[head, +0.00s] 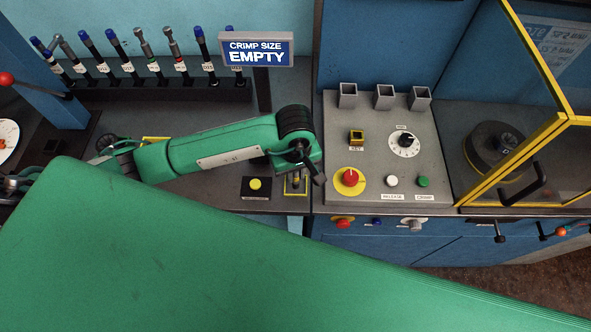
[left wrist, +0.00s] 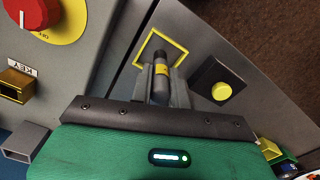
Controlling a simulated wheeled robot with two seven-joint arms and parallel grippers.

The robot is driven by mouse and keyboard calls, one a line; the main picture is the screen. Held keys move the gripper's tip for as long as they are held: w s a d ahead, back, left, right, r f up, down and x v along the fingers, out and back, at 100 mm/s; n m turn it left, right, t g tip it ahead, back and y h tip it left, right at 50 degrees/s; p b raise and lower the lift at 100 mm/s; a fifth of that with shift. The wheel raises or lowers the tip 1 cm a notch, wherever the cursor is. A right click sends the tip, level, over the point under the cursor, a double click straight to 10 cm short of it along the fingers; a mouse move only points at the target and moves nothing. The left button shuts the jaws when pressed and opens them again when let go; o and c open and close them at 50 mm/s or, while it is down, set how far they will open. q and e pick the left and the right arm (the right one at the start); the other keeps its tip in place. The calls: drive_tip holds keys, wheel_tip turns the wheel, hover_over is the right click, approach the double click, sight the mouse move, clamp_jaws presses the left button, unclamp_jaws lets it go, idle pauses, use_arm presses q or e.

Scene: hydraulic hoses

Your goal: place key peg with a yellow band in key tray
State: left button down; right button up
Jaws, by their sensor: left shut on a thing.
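My left gripper (head: 296,181) reaches in from the left and points down at the front of the bench. In the left wrist view its grey fingers (left wrist: 161,88) are shut on the key peg (left wrist: 160,82), a dark cylinder with a yellow band. The key tray (head: 305,192) is a small square with a yellow outline, partly hidden under the gripper. It also shows in the left wrist view (left wrist: 181,50), and the peg's end overlaps it there. I cannot tell whether the peg touches the tray. My right gripper is not in view.
A black box with a yellow button (head: 255,184) sits just left of the tray. The grey control panel (head: 336,140) with a red stop button (head: 350,177) and key socket (head: 357,138) stands to the right. Several hoses (head: 120,55) stand racked behind, beside an "EMPTY" sign (head: 256,50).

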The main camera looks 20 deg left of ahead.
use_arm(q)
drive_tip(key=shift+f, duration=0.2)
drive_tip(key=c, duration=1.3)
unclamp_jaws()
drive_tip(key=shift+r, duration=0.1)
drive_tip(key=shift+c, duration=0.2)
drive_tip(key=shift+r, duration=0.15)
wheel_tip(320, 180, up, 11)
drive_tip(key=b, duration=0.4)
drive_tip(key=shift+r, duration=0.5)
drive_tip(key=shift+f, duration=0.1)
